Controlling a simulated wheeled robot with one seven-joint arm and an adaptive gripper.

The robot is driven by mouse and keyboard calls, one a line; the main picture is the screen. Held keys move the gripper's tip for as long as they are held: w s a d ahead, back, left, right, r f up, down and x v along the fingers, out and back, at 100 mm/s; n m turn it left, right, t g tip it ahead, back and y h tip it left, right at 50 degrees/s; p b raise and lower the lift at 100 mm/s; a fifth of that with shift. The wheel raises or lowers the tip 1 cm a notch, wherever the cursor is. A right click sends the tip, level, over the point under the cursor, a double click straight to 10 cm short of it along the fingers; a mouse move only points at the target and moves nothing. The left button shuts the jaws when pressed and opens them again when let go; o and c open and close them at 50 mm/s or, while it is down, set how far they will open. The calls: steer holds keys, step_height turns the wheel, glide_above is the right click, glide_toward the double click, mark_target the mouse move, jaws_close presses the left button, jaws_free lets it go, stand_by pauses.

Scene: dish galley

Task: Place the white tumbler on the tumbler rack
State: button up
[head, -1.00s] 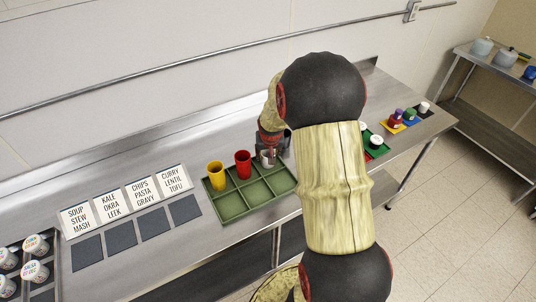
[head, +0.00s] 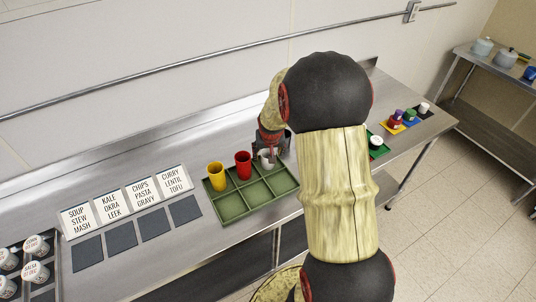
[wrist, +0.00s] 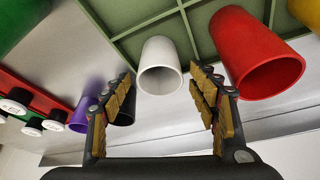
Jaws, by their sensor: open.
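The white tumbler (head: 267,157) stands in the back right compartment of the green tumbler rack (head: 233,212), in line with a red tumbler (head: 243,164) and a yellow tumbler (head: 216,176). In the wrist view the white tumbler (wrist: 160,66) shows its open mouth, with the rack (wrist: 130,22) behind it. My gripper (wrist: 163,88) is open, one finger on each side of the white tumbler, with visible gaps. In the head view my arm hides part of the gripper and the counter beyond.
The red tumbler (wrist: 258,55) is close beside my right-hand finger in the wrist view. Purple (wrist: 88,108) and black tumblers are on the other side. Menu cards (head: 126,202) and dark mats are left of the rack. White-lidded items (head: 376,141) sit right of my arm.

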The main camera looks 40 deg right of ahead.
steer(key=p+v, duration=0.1)
steer(key=v, duration=0.9)
steer(key=s+a+r+n+t, duration=0.1)
steer(key=s+a+r+n, duration=0.2)
steer(key=a+r, duration=0.85)
steer(key=s+a+r+n+t+y, duration=0.1)
steer(key=s+a+r+n, duration=0.3)
steer(key=s+a, duration=1)
steer(key=a+r+y, duration=0.1)
steer(key=a, duration=0.2)
steer(key=shift+s+y, duration=0.3)
steer(key=shift+s, duration=0.1)
